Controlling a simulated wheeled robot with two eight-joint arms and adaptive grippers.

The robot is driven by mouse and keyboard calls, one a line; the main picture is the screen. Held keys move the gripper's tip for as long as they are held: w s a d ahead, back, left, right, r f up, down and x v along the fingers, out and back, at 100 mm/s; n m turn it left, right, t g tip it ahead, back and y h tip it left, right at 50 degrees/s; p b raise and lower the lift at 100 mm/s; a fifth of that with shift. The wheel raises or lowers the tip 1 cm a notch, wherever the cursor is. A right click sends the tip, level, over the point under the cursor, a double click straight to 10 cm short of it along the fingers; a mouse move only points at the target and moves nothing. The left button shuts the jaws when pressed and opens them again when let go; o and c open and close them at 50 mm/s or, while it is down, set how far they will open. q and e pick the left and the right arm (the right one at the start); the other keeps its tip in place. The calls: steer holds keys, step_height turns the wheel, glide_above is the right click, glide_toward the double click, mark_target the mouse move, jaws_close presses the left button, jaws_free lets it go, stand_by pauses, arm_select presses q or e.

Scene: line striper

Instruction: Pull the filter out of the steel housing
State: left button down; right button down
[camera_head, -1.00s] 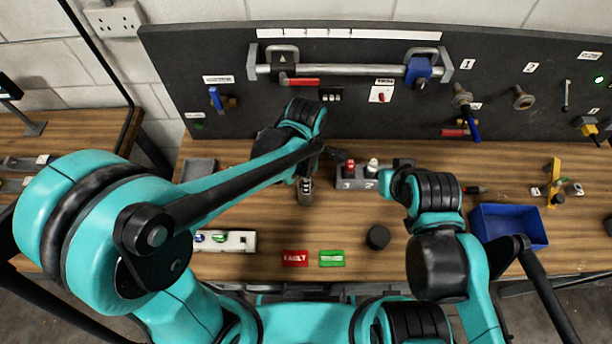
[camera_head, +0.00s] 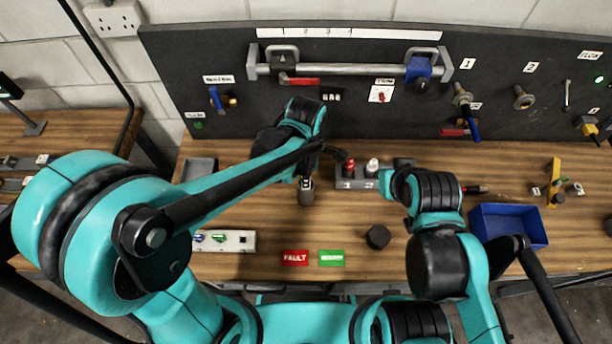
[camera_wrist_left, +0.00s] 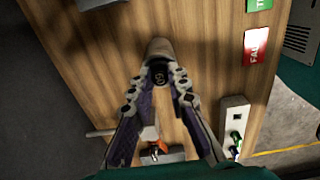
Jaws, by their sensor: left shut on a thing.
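My left gripper (camera_head: 306,184) is low over the middle of the bench, below the bent left arm. In the left wrist view its two fingers (camera_wrist_left: 160,76) close from both sides on a small brown-grey cylinder, which I take as the filter (camera_wrist_left: 159,48). The cylinder's dark marked end faces the wrist camera. In the head view its brown body (camera_head: 306,198) shows below the fingers. I cannot pick out the steel housing with certainty, or tell whether it touches the filter. My right arm (camera_head: 436,195) is bent over the bench, its gripper hidden.
A grey block (camera_head: 349,184) with red and white parts stands just right of the left gripper. A black round piece (camera_head: 378,237), FAULT card (camera_head: 295,258), green card (camera_head: 331,258) and white strip (camera_head: 238,241) lie nearer me. A blue bin (camera_head: 508,226) stands right.

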arm_select(q)
steer(key=shift+r+p, duration=0.55)
steer(key=shift+r, duration=0.2)
step_height(320, 180, up, 10)
steer(key=p, duration=0.8)
steer(key=shift+r, duration=0.25)
stand_by(0.8)
